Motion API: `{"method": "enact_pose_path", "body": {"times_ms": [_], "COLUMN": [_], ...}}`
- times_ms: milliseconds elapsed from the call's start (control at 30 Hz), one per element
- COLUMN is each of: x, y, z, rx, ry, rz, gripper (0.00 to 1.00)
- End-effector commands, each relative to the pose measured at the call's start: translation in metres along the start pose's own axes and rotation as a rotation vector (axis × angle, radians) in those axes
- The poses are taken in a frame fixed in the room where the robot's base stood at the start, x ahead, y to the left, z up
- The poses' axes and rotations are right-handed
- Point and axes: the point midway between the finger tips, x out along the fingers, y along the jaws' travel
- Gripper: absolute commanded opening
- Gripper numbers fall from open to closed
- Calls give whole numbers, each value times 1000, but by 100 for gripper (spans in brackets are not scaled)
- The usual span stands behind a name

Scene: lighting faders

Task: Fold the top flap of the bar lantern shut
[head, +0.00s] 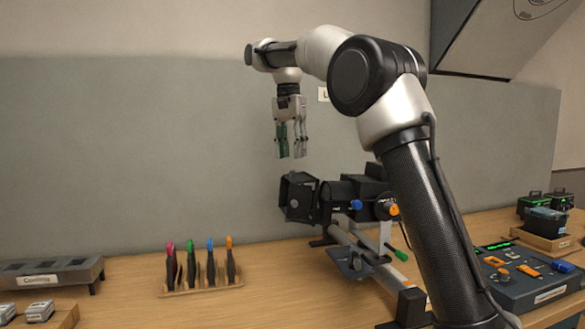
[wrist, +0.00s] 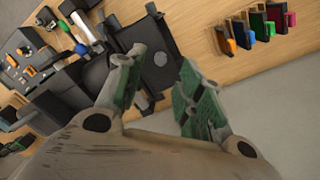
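The bar lantern (head: 345,193) is a black fixture on a grey rail, with dark flaps framing its left end. A flap at the top of that end (head: 300,182) appears to stand out, not closed over the front; its exact angle is hard to tell. In the wrist view the lantern (wrist: 98,72) lies left of centre, and a flat black panel (wrist: 160,62), perhaps a flap, shows between and beyond my fingers. My gripper (head: 290,156) points down above the lantern's flap end, apart from it. It also shows in the wrist view (wrist: 160,72), fingers spread and empty.
A wooden rack (head: 203,286) with several colour-tipped tools stands left of the lantern. A grey tray (head: 50,272) sits at far left. A blue control box (head: 525,280) with small tools and green-lit boxes stand at right. Bare table lies between rack and lantern.

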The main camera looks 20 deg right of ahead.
Motion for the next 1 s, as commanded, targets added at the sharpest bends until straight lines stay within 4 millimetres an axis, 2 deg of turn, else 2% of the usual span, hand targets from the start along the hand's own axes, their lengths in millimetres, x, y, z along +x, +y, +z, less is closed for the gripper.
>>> {"method": "enact_pose_path", "body": {"times_ms": [100,300,633,667,833,1000], "x": [22,46,51,51,51,50], "y": [1,0,0,0,0,0], "z": [0,0,0,0,0,0], "rx": [0,-1,-1,-1,-1,-1], "ry": [-2,0,0,0,0,1], "rz": [3,0,-1,-1,-1,-2], "gripper": [37,37,37,33,2,0]}}
